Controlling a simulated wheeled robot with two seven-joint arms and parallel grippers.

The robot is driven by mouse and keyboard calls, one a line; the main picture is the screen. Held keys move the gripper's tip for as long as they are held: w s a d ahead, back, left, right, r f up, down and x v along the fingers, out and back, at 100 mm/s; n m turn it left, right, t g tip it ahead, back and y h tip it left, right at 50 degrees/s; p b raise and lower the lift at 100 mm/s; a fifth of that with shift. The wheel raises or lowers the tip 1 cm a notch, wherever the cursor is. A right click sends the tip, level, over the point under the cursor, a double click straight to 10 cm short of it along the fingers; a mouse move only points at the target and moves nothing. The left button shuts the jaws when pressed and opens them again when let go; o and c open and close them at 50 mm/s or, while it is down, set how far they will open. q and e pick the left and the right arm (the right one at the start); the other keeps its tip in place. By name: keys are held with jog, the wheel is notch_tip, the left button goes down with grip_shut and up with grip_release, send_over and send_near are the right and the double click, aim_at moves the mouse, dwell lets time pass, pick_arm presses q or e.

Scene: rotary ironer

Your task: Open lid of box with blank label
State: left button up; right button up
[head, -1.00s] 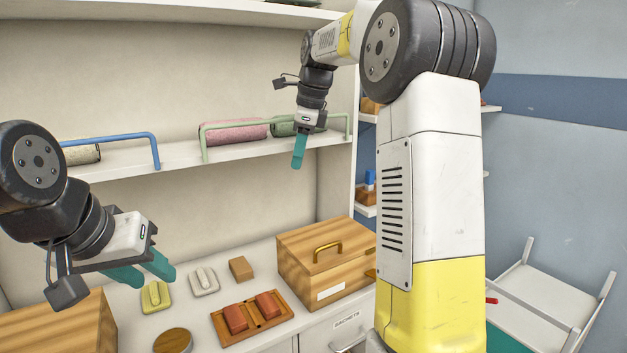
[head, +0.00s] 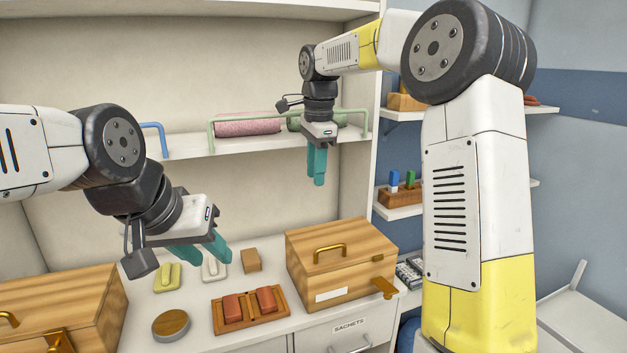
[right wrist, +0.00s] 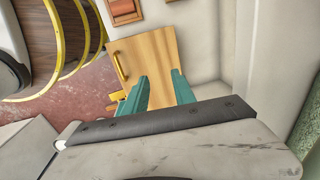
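The wooden box with a blank white label (head: 332,294) stands on the counter, right of centre. Its lid (head: 335,246) is closed and has a brass handle (head: 330,250). A brass fitting (head: 384,287) sticks out on its right side. My right gripper (head: 317,180) hangs above the box's lid, fingers down, touching nothing. In the right wrist view the lid (right wrist: 150,60) shows beyond its two spread, empty fingers (right wrist: 160,92), with the handle at the left. My left gripper (head: 203,252) is open and empty above the counter, left of the box.
A second wooden box (head: 65,300) stands at the left. Between the boxes lie a tray with two red blocks (head: 250,308), a round wooden-topped tin (head: 171,324), a yellow piece (head: 167,277), a white piece (head: 214,268) and a brown block (head: 251,260). A railed shelf (head: 190,150) runs behind.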

notch_tip(320, 180, down, 3)
jog(key=shift+w+r, duration=0.15)
jog(key=shift+r, duration=0.05)
grip_shut()
dwell(1.3)
grip_release()
notch_tip(320, 180, up, 8)
jog(key=shift+s, duration=0.4)
